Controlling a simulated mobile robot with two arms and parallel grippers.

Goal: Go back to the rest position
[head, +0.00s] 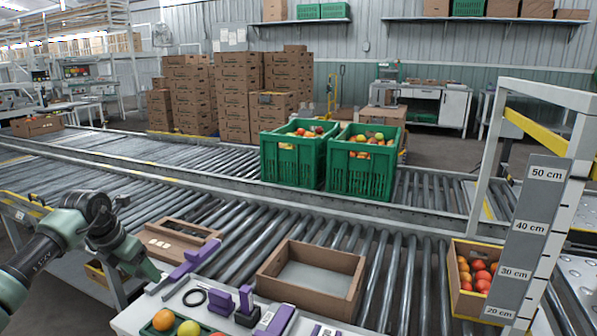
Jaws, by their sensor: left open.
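My left arm comes in from the left and bends down over the near edge of the conveyor. My left gripper (184,268) is at its end, with purple fingers, open, and I see nothing between them. It is above the white work table (140,318), beside a shallow brown carton (180,228). My right gripper does not show in the head view.
An empty brown carton (345,289) sits on the near rollers. A black ring (194,297) and purple-black items (275,320) lie on the table.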

